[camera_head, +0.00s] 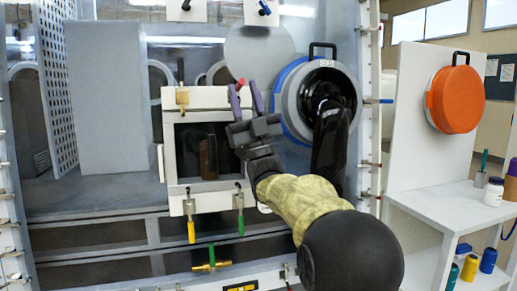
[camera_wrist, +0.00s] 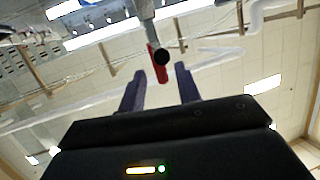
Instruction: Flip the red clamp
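The red clamp's handle (camera_wrist: 155,60) shows in the wrist view with a round dark end, below a grey metal part. In the head view only a small red bit (camera_head: 241,83) shows, by the tips of my gripper. My gripper (camera_head: 246,97) has purple fingers spread apart in front of the top right of a white-framed door (camera_head: 215,188). In the wrist view my gripper (camera_wrist: 161,72) is open. The red handle appears in the gap between the fingertips, and I cannot tell whether either finger touches it. The rest of the clamp is hidden in the head view.
Other clamps sit around the door: an orange one (camera_head: 182,97), a yellow one (camera_head: 191,231) and a green one (camera_head: 240,222). A round port with a blue rim (camera_head: 285,105) and a black glove is close on the right. A brass valve (camera_head: 211,267) is below.

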